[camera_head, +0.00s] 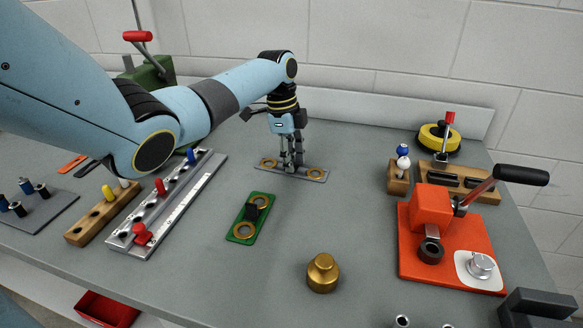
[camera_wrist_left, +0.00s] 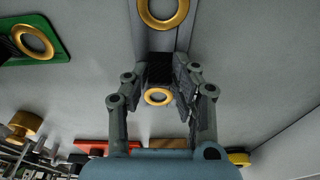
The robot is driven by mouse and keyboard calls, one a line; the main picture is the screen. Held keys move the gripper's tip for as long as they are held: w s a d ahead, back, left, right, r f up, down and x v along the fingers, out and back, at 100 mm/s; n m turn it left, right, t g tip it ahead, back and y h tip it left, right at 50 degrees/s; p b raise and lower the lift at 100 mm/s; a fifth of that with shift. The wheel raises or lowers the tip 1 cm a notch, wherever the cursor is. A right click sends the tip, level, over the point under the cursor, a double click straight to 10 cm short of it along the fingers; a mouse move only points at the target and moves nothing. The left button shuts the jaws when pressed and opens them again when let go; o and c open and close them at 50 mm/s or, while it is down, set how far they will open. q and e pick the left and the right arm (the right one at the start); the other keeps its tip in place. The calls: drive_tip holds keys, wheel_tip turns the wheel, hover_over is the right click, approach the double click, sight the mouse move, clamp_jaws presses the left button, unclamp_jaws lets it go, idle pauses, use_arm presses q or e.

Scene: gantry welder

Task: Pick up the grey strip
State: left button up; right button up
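The grey strip (camera_head: 312,174) lies flat on the bench, with a gold ring near each end. In the left wrist view the strip (camera_wrist_left: 184,32) runs away from me, one ring beyond the fingers and one between them. My left gripper (camera_head: 291,165) points down at the strip's middle. In the left wrist view my left gripper (camera_wrist_left: 165,75) has its fingers on either side of a dark block (camera_wrist_left: 159,67) at the strip's middle. I cannot tell whether the fingers press on it. The strip looks flat on the surface. My right gripper is not in view.
A green strip (camera_head: 240,231) with gold rings lies nearer the front. A brass knob (camera_head: 322,272) stands at the front. An orange clamp fixture (camera_head: 430,212) is at the right, and a long rail (camera_head: 180,205) with pegs at the left.

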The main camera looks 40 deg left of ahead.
use_arm(q)
drive_tip(key=c, duration=0.3)
drive_tip(key=shift+c, duration=0.2)
drive_tip(key=shift+r, duration=0.1)
